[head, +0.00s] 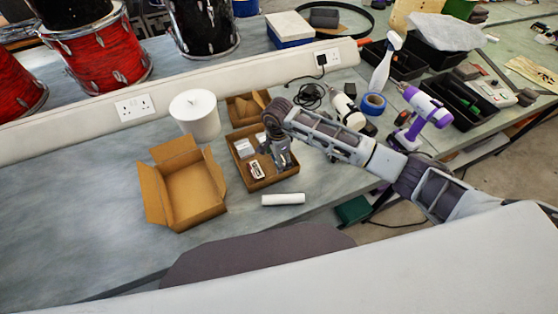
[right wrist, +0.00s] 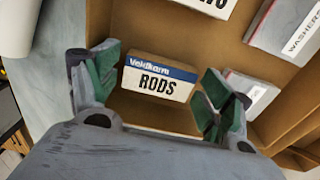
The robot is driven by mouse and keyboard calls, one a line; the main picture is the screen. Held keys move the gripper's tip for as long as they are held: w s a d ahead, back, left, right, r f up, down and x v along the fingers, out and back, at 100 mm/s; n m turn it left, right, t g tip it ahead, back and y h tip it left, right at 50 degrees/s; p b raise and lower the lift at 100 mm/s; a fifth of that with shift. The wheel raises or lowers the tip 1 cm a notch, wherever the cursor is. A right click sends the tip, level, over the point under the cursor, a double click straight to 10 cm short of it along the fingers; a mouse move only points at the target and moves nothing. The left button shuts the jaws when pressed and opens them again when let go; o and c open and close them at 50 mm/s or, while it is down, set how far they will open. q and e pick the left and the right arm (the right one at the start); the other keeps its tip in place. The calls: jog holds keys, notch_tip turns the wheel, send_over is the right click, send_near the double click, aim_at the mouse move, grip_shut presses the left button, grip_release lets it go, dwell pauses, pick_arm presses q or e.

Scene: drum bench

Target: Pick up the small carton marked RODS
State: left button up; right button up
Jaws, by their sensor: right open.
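The small RODS carton (right wrist: 157,82) shows in the right wrist view, brown with a blue band and a white label. It lies in the open brown box (right wrist: 205,30), near the box wall. My right gripper (right wrist: 160,95) is open, with one green-padded finger on each side of the carton. The fingers look apart from it, though the depth is hard to judge. In the head view my right gripper (head: 282,160) is over the right part of the box (head: 262,184) and hides most or all of the RODS carton. My left gripper is not in view.
A carton with a partly cut-off label (head: 257,170) and the WASHERS carton (right wrist: 290,30) share the box. Bench space at left is clear.

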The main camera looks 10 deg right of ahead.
jog(key=shift+f, duration=0.15)
dwell(0.3)
jog(key=c, duration=0.8)
jog(key=shift+c, duration=0.2)
notch_tip(320, 180, up, 10)
jog(key=b, duration=0.2)
dwell(0.5)
